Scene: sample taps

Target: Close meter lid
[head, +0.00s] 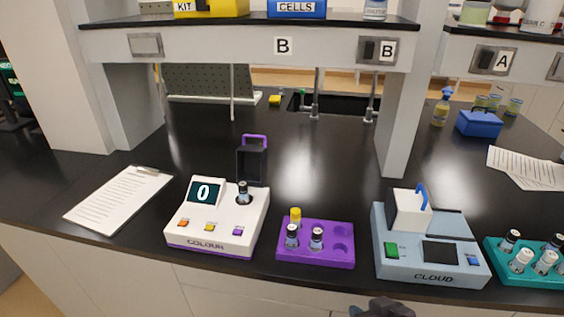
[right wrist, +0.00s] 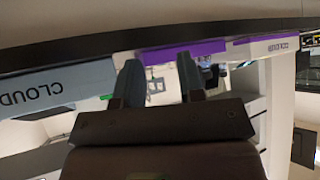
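The white colour meter (head: 215,222) stands on the black bench with a screen reading 0. Its dark lid (head: 252,164) stands upright and open at the back, with a purple handle (head: 255,140) on top. A dark-capped vial (head: 242,192) stands in the meter's well. The grey cloud meter (head: 430,250) stands to the right, its white lid (head: 409,210) with a blue handle raised. My right gripper (head: 382,307) is at the bottom edge, in front of the bench; the right wrist view shows its fingers (right wrist: 158,75) apart with nothing between them. My left gripper is not in view.
A purple rack (head: 315,255) with several vials sits between the meters. A teal rack (head: 530,277) is at the far right, a clipboard (head: 118,198) at the left. A shelf (head: 250,50) on posts spans above. Bench behind the meters is mostly clear.

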